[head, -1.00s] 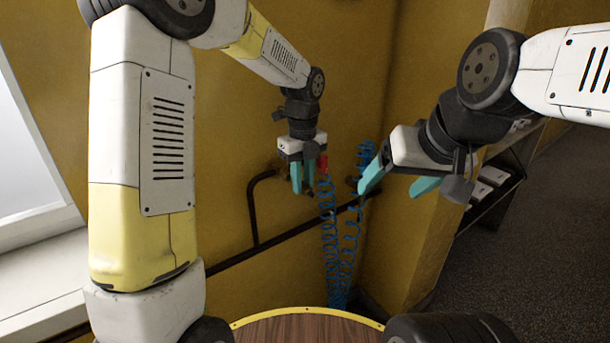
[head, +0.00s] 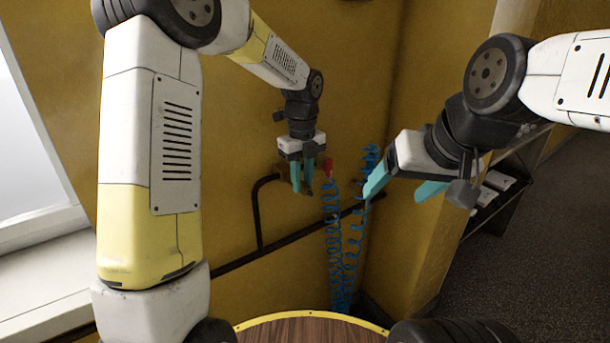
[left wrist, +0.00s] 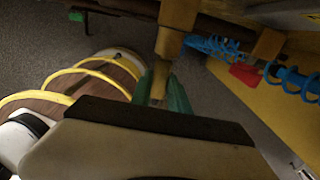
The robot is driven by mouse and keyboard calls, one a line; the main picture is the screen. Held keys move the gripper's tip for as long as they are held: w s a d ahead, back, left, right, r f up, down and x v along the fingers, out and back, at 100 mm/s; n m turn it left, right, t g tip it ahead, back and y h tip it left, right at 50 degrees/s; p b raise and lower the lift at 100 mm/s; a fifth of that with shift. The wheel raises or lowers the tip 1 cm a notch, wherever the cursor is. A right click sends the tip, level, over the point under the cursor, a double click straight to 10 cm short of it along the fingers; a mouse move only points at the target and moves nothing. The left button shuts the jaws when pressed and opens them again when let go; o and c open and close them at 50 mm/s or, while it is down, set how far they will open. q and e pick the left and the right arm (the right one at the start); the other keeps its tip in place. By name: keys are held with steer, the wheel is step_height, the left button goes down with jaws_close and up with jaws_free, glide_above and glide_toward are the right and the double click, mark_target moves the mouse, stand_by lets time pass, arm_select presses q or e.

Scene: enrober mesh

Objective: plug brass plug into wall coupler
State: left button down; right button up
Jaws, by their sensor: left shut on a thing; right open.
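My left gripper (head: 303,186) is close to the yellow wall in the head view. It is shut on the brass plug (left wrist: 160,80), which shows between the teal fingers in the left wrist view. The plug's far end points at a brass-coloured block (left wrist: 178,18), which looks like the wall coupler, beside a dark pipe. In that picture they overlap; I cannot tell whether they touch. In the head view the coupler is not clear behind the gripper. My right gripper (head: 402,187) is open and empty, to the right near the wall corner.
Blue coiled hoses (head: 335,235) hang just right of my left gripper, one with a red fitting (head: 328,170). A dark pipe (head: 257,215) runs along the wall. A shelf (head: 500,190) stands at the right. A pale window ledge (head: 45,270) is at the left.

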arm_select(q)
steer(key=c, duration=1.2)
jaws_free()
steer(key=shift+w+a, duration=0.1)
steer(key=shift+o, duration=0.2)
steer(key=shift+r, duration=3.9)
